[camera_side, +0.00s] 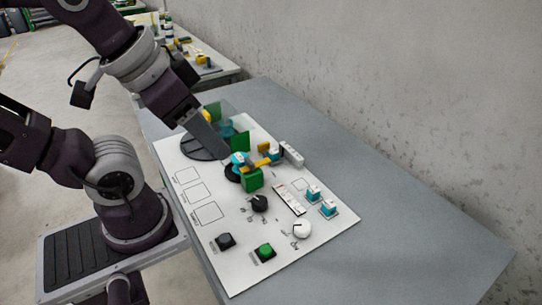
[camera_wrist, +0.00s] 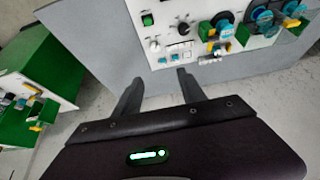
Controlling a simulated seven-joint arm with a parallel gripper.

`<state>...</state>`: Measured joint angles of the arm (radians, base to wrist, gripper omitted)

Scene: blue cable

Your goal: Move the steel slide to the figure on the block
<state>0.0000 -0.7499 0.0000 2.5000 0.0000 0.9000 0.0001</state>
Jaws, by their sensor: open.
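A pale slotted strip (camera_side: 290,199), which looks like the slide's track, lies on the white panel (camera_side: 225,262) right of the black knob. It also shows in the wrist view (camera_wrist: 174,57). I cannot make out the steel slide on it or any figure. A small pale block (camera_side: 292,154) sits at the panel's far right edge; its markings are too small to read. My gripper (camera_wrist: 160,74) is open and empty, its two fingers apart beyond the panel's edge in the wrist view. In the side view, its grey finger end (camera_side: 208,132) is above the panel's back part.
Near the strip are a black knob (camera_side: 259,203), a white knob (camera_side: 302,229), a green button (camera_side: 265,252), a black button (camera_side: 225,241) and teal switches (camera_side: 328,208). Green, yellow and teal parts crowd the panel's middle and back. The grey table (camera_side: 400,222) is clear at right.

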